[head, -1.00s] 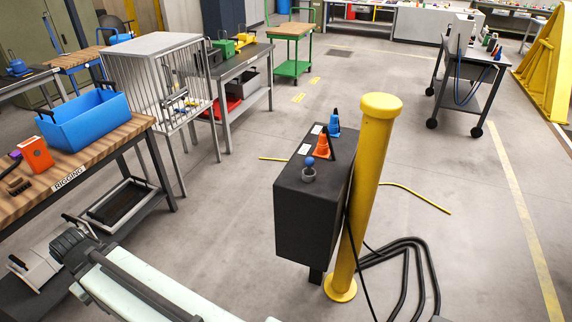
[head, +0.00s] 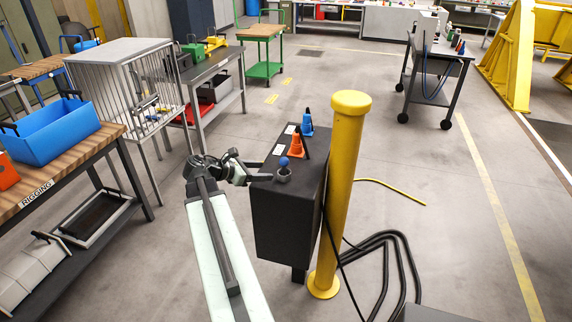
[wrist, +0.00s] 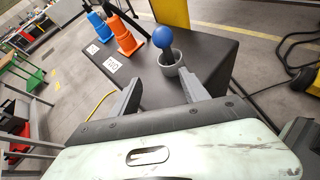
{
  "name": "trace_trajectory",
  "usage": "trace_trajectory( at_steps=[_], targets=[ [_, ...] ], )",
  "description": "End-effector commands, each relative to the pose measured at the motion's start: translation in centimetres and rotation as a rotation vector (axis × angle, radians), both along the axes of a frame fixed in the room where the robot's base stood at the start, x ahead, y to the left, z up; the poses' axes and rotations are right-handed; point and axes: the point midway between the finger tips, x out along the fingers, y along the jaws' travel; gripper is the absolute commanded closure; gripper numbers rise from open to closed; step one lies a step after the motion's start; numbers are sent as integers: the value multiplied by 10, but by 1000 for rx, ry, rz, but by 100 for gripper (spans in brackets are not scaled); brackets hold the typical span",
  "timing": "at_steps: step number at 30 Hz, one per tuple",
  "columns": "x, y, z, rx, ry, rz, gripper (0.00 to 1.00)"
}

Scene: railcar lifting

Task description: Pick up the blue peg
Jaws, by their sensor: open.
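A blue ball-headed peg (head: 283,162) stands upright in a small grey cup (head: 283,175) on top of a black box (head: 285,220). In the wrist view the peg (wrist: 163,38) has a round blue head on a dark stem, and its lower end is hidden in the cup (wrist: 170,62). My gripper (head: 264,170) is at the left edge of the box top, just left of the cup. In the wrist view the gripper (wrist: 160,78) is open and empty, its fingers short of the cup, which lies beyond the gap between them.
An orange cone (head: 297,143) and a blue cone (head: 307,123) stand behind the peg on the box. A yellow post (head: 338,200) rises close on the box's right, with black hoses (head: 385,245) at its foot. A workbench with a blue bin (head: 50,130) is at left.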

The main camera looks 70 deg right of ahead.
Motion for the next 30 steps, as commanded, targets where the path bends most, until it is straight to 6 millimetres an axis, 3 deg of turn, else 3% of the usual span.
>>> trace_trajectory(
  at_steps=[1,4,20,27,30],
  targets=[
    [-18,-14,7,-1,62,-2,47],
    [-36,-25,16,0,136,4,47],
    [-57,-51,1,2,145,3,47],
    [-80,-79,-16,3,143,2,47],
    [-82,-83,-16,2,144,4,47]
  ],
)
